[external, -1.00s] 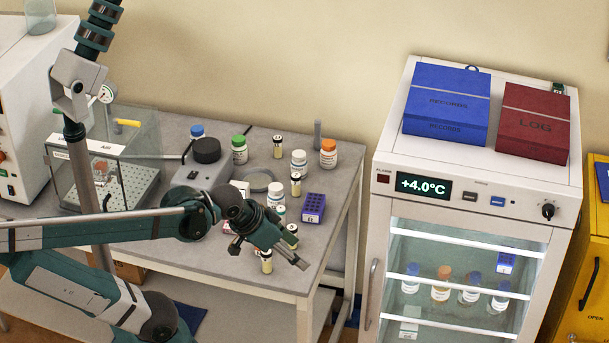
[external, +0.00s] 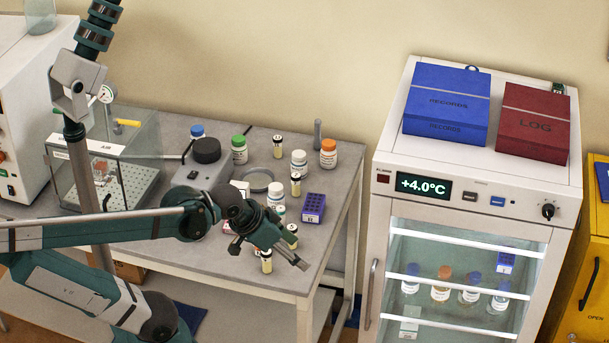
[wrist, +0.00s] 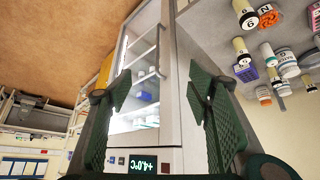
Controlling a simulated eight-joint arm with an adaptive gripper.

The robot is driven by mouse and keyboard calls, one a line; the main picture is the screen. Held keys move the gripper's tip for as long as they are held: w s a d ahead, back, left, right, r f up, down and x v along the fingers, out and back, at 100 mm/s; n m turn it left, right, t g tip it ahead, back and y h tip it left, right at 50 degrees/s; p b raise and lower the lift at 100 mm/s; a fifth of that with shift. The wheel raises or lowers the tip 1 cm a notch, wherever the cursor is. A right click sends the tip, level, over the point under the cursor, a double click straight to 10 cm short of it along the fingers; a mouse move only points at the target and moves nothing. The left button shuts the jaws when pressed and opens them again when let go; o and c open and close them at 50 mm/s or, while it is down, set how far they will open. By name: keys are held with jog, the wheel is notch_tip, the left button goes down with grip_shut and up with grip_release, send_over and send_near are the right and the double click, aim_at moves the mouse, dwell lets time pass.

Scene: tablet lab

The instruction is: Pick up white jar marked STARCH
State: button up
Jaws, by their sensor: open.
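Two white-lidded jars stand on the grey bench, one farther back (external: 298,163) and one nearer (external: 277,196), partly behind my arm. I cannot read STARCH on either, so I cannot tell which is the named jar. In the wrist view a white jar (wrist: 287,62) with dark lettering shows at the right, its word not clear. My gripper (external: 297,260) is near the bench's front right edge, in front of the nearer jar. In the wrist view my gripper (wrist: 160,88) is open, nothing between its fingers, facing the fridge; the jars lie outside the fingers.
A grey device (external: 203,175) stands left. The white fridge (external: 466,215) is right of the bench.

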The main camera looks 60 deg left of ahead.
jog(key=shift+w+r, duration=0.1)
jog(key=w+a+r+n+g+p, duration=0.1)
jog(key=w+a+r+n, duration=0.15)
jog(key=w+a, duration=0.35)
jog(key=w+a+r+n+g+y+p, duration=0.1)
jog(key=w+a+r+n+p, duration=0.2)
jog(key=w, duration=0.5)
jog(key=w+a+r+n+g, duration=0.1)
jog(key=w+a+r, duration=0.3)
jog(key=w+a, duration=0.15)
jog(key=n+g+p, duration=0.3)
jog(key=n+p, duration=0.2)
jog(key=n, duration=0.4)
send_near(328, 144)
jog(key=d, duration=0.8)
jog(key=a+f, duration=0.2)
jog(key=a, duration=0.1)
jog(key=w+a+f+n+p, duration=0.1)
jog(key=a+f, duration=0.1)
jog(key=f, duration=0.1)
jog(key=a+f+n+g+h, duration=0.1)
jog(key=a+f, duration=0.1)
jog(key=a, duration=0.1)
jog(key=shift+w+a+f, duration=0.15)
jog(key=shift+a+f, duration=0.45)
jog(key=shift+f+p, duration=0.3)
jog(key=shift+f, duration=0.95)
